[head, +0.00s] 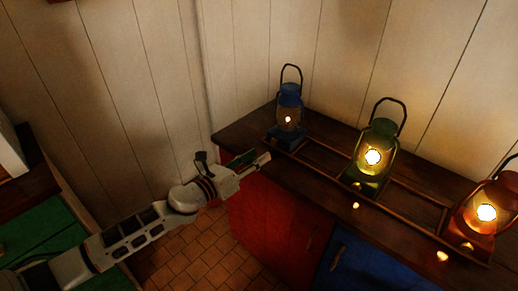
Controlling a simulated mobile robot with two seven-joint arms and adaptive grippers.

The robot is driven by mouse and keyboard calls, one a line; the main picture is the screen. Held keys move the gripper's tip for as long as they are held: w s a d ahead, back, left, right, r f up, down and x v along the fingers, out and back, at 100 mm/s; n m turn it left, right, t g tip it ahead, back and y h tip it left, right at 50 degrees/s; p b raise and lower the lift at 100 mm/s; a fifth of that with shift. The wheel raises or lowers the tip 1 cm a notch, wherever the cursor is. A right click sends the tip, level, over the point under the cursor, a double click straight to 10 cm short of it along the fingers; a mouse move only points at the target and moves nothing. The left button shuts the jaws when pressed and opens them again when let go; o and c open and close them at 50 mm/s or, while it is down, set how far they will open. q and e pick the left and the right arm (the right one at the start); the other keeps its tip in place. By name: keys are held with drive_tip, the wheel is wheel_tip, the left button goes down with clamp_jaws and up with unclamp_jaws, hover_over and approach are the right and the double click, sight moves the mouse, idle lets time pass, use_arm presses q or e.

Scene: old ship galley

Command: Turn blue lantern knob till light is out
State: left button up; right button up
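The blue lantern (290,97) stands upright at the far left end of the dark wooden counter, its wire handle raised. A small glow shows in its glass, much dimmer than in the other two lanterns. I cannot make out its knob. My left gripper (256,161) is in front of the counter's left end, to the lower left of the blue lantern and apart from it. Its fingers point right, and I see nothing held in them. Their spacing is unclear from this angle. My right gripper is out of view.
A green lantern (377,138) and a red lantern (487,197), both brightly lit, stand farther right along the counter (247,129). A low wooden rail (404,187) runs along it. Red and blue cabinet fronts (270,216) are below. A green cabinet (38,238) stands at left.

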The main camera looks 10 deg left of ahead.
use_arm(q)
drive_tip(key=w+d+r+m+g+p, duration=0.1)
drive_tip(key=d+r+m+g+p, duration=0.15)
drive_tip(key=d+r+p, duration=0.2)
drive_tip(key=m+y+p, duration=0.1)
drive_tip(key=y+p, duration=0.2)
approach(273, 143)
drive_tip(key=shift+w+d+r, duration=0.1)
drive_tip(key=shift+w+r, duration=0.1)
drive_tip(key=shift+r, duration=0.05)
drive_tip(key=shift+w+f+g, duration=0.15)
drive_tip(key=shift+f+g, duration=0.05)
drive_tip(key=shift+g, duration=0.05)
drive_tip(key=x, duration=0.6)
drive_tip(key=shift+d, duration=0.1)
drive_tip(key=shift+w+d+f, duration=0.2)
drive_tip(key=shift+w+d, duration=0.1)
drive_tip(key=shift+w, duration=0.2)
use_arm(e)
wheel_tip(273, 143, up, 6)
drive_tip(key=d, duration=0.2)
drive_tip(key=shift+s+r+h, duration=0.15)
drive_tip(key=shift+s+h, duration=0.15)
use_arm(q)
clamp_jaws()
